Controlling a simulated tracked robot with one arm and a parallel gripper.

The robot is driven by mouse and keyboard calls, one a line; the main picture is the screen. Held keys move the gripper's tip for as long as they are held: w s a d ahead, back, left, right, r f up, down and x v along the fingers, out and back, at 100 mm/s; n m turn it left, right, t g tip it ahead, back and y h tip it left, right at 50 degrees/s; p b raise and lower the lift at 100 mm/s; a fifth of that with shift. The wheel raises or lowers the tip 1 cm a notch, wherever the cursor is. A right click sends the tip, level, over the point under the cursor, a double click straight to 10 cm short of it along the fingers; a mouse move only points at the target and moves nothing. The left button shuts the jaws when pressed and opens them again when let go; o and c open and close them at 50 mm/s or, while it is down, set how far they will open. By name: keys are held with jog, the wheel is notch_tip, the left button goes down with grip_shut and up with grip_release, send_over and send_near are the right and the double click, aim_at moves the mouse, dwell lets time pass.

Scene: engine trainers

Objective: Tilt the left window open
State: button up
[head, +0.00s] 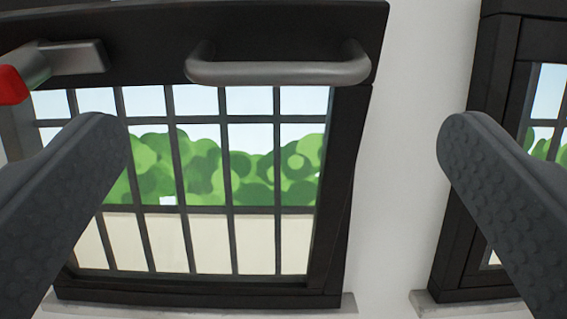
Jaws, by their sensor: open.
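The left window (345,200) fills the left and middle of the head view, with a black frame and a dark grid of bars. A grey bar handle (280,72) runs across its black top rail. The top rail reaches slightly past the frame below on the right and seems to stand out toward me; how far it is tilted I cannot tell. A grey lever with a red end (12,85) sits at the upper left, partly cut off. My gripper (283,135) is open and empty, its fingers wide apart, with the handle above and between the fingertips in the picture.
A second black-framed window (490,100) stands at the right, partly behind my right finger. White wall (415,120) lies between the windows. A grey sill (335,303) runs under the left window. Green bushes show through the bars.

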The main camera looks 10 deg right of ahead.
jog(key=shift+b+v, duration=0.3)
jog(key=shift+v, duration=2.6)
